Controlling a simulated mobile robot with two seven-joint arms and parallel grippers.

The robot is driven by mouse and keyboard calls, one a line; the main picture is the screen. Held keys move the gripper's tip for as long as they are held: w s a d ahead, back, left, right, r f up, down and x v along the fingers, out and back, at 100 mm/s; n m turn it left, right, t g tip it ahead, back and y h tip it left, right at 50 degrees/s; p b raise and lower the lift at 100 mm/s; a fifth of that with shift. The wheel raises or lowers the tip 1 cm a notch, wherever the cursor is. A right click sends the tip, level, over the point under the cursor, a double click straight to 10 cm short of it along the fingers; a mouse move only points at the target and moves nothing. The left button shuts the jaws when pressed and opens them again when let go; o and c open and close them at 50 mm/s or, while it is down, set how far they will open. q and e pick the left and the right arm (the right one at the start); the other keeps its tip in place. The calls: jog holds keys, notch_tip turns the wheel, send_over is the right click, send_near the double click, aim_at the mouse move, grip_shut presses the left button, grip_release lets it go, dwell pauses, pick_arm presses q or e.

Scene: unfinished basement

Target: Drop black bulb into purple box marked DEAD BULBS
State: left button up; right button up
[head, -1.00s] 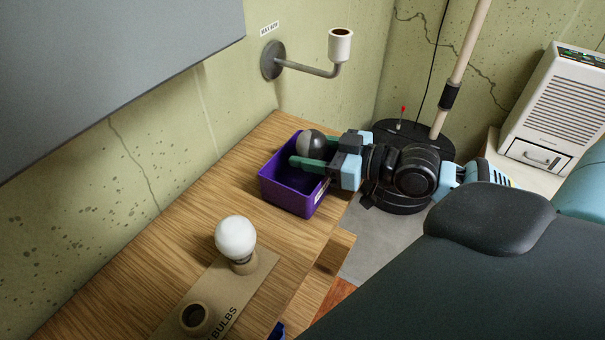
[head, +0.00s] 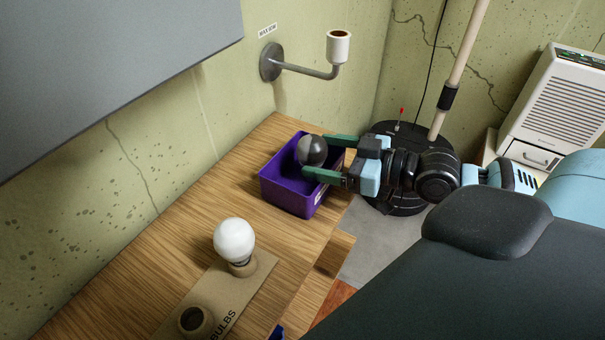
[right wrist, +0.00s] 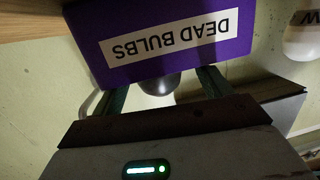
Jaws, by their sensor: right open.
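The black bulb (head: 312,151), dark with a greyish side, is at the purple box (head: 287,190), within its outline near the right rim. I cannot tell if it rests on the box floor. My right gripper (head: 312,156) is open, its green fingers spread on either side of the bulb, reaching over the rim. In the right wrist view the box (right wrist: 170,68) shows its white DEAD BULBS label upside down. The dark bulb (right wrist: 158,84) shows partly beyond the box edge, between the fingers (right wrist: 160,85). My left gripper is not in view.
A white bulb (head: 235,239) stands in a cardboard holder (head: 262,268) on the wooden bench (head: 130,265), beside an empty socket hole (head: 195,320). A wall arm with a white cup (head: 339,47) is behind the box. A white appliance (head: 555,105) stands at right.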

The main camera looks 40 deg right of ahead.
jog(key=shift+v, duration=2.2)
